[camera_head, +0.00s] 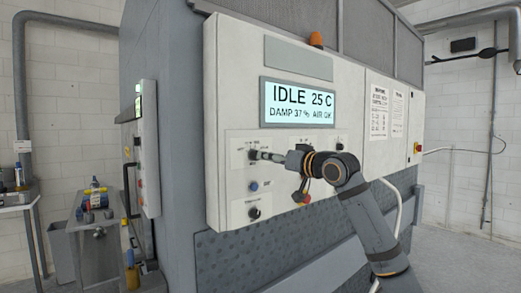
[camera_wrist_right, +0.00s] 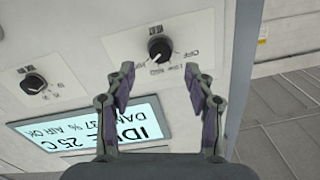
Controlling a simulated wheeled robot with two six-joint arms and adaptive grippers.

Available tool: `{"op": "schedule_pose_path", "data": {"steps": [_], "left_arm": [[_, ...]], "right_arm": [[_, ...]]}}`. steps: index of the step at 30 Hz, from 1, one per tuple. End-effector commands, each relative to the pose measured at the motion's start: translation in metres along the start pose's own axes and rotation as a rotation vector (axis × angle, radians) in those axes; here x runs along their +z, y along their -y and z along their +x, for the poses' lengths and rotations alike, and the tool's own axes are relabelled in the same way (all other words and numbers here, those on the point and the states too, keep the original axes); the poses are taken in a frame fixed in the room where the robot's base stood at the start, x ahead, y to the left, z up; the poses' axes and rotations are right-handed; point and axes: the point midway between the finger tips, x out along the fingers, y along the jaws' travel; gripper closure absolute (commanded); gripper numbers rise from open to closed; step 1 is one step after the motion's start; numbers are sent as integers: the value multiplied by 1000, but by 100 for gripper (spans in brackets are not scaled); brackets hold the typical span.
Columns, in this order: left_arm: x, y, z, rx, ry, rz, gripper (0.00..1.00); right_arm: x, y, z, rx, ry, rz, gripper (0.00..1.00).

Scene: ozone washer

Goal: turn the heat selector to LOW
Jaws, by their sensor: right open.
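The heat selector is a black round knob (camera_wrist_right: 160,49) on a white plate with OFF and other setting labels around it, upside down in the right wrist view. A pale mark shows on the knob, but I cannot tell for sure which label it points at. In the head view the knob (camera_head: 252,155) is at the left of the panel, below the display. My right gripper (camera_wrist_right: 161,80) is open and empty, its fingers apart in front of the knob. In the head view the gripper (camera_head: 268,156) reaches in from the right. My left gripper is not in view.
The display (camera_head: 298,102) reads IDLE 25 C, DAMP 37 %, AIR OK. Another knob (camera_wrist_right: 34,84) sits beside the selector. A blue button (camera_head: 253,186) and a lower black knob (camera_head: 254,213) are below it. A cart with bottles (camera_head: 95,195) stands at left.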

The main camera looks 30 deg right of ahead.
Motion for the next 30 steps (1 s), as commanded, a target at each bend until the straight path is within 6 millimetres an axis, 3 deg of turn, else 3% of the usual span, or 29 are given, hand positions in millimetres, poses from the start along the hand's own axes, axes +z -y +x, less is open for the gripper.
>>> {"op": "schedule_pose_path", "data": {"steps": [1,9,19,30], "left_arm": [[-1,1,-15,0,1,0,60],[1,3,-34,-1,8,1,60],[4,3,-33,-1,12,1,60],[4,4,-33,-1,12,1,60]], "right_arm": [[-7,4,12,-5,2,6,46],[-2,1,52,-1,1,2,46],[1,0,57,0,0,-2,46],[1,0,57,0,0,-2,95]]}}
